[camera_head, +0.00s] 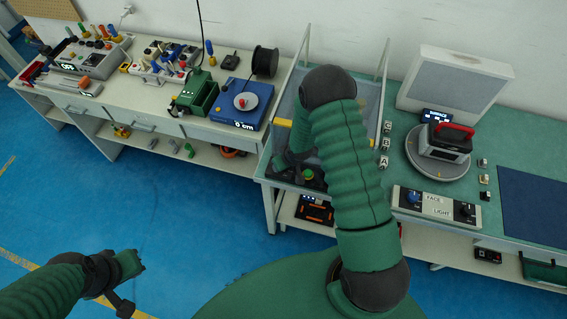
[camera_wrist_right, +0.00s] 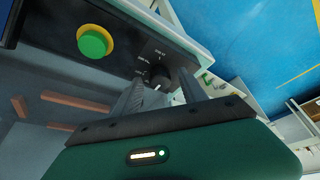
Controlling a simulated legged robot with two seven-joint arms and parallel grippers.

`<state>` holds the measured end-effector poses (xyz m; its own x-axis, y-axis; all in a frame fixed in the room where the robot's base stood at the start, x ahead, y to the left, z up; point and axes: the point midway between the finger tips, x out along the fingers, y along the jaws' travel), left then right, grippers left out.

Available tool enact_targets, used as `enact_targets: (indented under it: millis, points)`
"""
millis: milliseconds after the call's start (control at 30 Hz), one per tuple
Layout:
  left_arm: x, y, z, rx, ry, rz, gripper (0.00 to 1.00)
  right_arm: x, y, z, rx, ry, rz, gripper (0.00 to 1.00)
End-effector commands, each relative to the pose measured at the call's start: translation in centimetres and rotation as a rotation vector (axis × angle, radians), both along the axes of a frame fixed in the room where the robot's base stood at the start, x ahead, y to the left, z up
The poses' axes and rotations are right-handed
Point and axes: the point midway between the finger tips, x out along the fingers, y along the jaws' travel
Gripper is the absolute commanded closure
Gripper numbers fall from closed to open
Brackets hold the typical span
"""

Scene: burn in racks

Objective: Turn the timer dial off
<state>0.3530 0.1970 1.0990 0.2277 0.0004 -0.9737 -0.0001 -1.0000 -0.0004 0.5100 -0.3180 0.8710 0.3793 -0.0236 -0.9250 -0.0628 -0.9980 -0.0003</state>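In the right wrist view, the black timer dial (camera_wrist_right: 160,76) sits on a dark panel with small white markings around it; the markings are too small to read. A green button (camera_wrist_right: 94,43) with a yellow ring is on the same panel. My right gripper (camera_wrist_right: 160,88) is open, its two grey fingers apart on either side of the dial; I cannot tell whether they touch it. In the head view my right arm reaches over the clear-walled station and largely hides its gripper and the dial. My left gripper (camera_head: 124,288) is over the blue floor, away from the benches; its fingers are unclear.
The left bench holds a blue scale (camera_head: 239,106), a black spool (camera_head: 265,61) and a green machine (camera_head: 197,93). The floor in front is clear.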

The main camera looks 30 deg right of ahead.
Motion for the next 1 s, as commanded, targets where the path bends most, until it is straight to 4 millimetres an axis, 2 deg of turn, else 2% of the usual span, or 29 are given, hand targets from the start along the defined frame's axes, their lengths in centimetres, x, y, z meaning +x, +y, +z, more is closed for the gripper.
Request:
enact_targets:
  millis: [267, 367, 467, 800, 900, 1000]
  points:
    - [0.0, 0.0, 0.0, 0.000, 0.000, 0.000, 1.00, 0.0, 0.0, 0.1, 0.000, -0.002, -0.001, 0.50]
    - [0.0, 0.0, -0.1, 0.000, 0.000, 0.000, 1.00, -0.2, 0.0, 0.9, 0.000, -0.003, -0.001, 0.50]
    - [0.0, 0.0, -0.4, 0.000, 0.000, 0.000, 1.00, -1.0, 0.0, 2.8, -0.001, -0.004, -0.001, 0.50]
    - [0.0, 0.0, -0.3, 0.000, 0.000, 0.000, 1.00, -4.7, 0.1, 12.1, -0.001, -0.005, -0.004, 0.50]
    - [0.0, 0.0, 0.1, 0.000, 0.000, 0.000, 1.00, -5.6, 0.2, 14.0, 0.000, -0.002, -0.002, 0.50]
    - [0.0, 0.0, 0.3, 0.000, 0.000, 0.000, 1.00, -6.0, 0.2, 15.1, 0.000, -0.001, -0.002, 0.50]
